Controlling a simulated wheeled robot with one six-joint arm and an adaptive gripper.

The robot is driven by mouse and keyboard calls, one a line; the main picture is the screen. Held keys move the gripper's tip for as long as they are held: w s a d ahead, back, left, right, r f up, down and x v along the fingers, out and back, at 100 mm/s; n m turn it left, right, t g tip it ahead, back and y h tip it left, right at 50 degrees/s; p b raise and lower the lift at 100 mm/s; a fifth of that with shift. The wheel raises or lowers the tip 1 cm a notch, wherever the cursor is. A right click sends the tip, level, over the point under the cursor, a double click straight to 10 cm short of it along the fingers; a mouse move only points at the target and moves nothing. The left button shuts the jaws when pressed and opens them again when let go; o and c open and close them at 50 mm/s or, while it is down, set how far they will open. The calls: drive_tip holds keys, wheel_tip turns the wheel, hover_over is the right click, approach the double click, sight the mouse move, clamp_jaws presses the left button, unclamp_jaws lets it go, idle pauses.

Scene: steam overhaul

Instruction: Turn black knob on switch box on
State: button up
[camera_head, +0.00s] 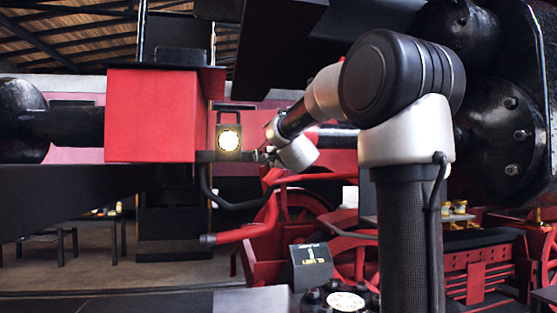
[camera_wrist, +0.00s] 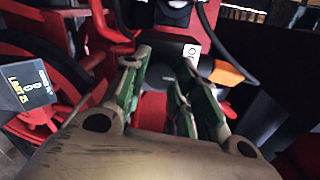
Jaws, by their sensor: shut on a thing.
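My gripper (camera_head: 268,155) is at the end of the arm, just right of a glowing lantern.
The lit lantern (camera_head: 229,135) stands beside a red block (camera_head: 152,115). A black sign box with yellow lettering (camera_head: 312,266) is below; it also shows at left in the wrist view (camera_wrist: 27,88). Red pipes (camera_head: 258,225) and large red wheels (camera_head: 303,205) crowd the space below my arm.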

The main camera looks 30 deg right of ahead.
drive_tip(key=o, duration=1.1)
drive_tip(key=shift+c, duration=0.2)
drive_tip(key=shift+s, duration=0.1)
drive_tip(key=v, duration=1.1)
drive_tip(key=shift+s, duration=0.4)
drive_tip(key=shift+a, duration=0.2)
